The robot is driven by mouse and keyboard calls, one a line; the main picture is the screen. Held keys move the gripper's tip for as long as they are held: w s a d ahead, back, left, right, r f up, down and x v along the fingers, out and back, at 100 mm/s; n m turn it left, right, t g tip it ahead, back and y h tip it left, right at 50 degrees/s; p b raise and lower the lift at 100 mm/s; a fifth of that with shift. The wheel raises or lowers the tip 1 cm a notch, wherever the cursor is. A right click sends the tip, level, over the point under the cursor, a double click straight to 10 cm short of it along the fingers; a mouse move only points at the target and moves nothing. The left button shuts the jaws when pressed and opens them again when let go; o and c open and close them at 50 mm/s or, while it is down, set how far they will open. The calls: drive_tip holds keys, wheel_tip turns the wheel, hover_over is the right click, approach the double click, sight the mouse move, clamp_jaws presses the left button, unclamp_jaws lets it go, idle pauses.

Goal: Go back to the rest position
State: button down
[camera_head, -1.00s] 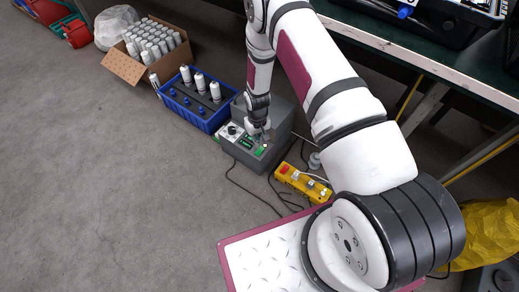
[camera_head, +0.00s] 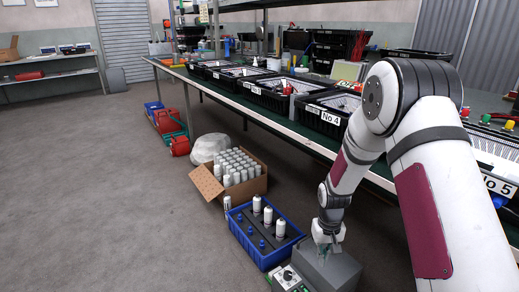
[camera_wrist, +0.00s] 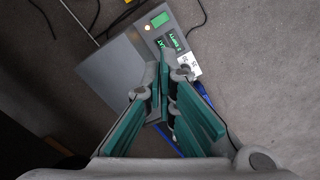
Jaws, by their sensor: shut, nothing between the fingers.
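My gripper (camera_head: 328,246) is at the lower right of the head view, low over a grey box-shaped device (camera_head: 335,270) on the floor. In the wrist view my gripper (camera_wrist: 163,62) shows its green-padded fingers closed together at the tips, with nothing between them. I cannot tell whether the fingertips touch the device.
A blue crate (camera_head: 240,238) with several white bottles stands left of the device. Behind it are a cardboard box (camera_head: 207,190) of white cans and a white sack (camera_head: 208,148). A long workbench (camera_head: 290,130) with black bins runs along the right. The floor at left is clear.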

drive_tip(key=s+r, duration=0.7)
drive_tip(key=r, duration=0.6)
drive_tip(key=s+r, duration=0.8)
drive_tip(key=r, duration=0.5)
drive_tip(key=s+r+m, duration=0.1)
drive_tip(key=s+r, duration=0.3)
drive_tip(key=s, duration=0.8)
drive_tip(key=s+r, duration=0.3)
drive_tip(key=s, duration=1)
wheel_tip(320, 180, up, 36)
drive_tip(key=t+p, duration=0.4)
drive_tip(key=p, duration=3)
drive_tip(key=shift+w+n, duration=0.3)
drive_tip(key=shift+w, duration=0.05)
drive_tip(key=shift+f, duration=0.1)
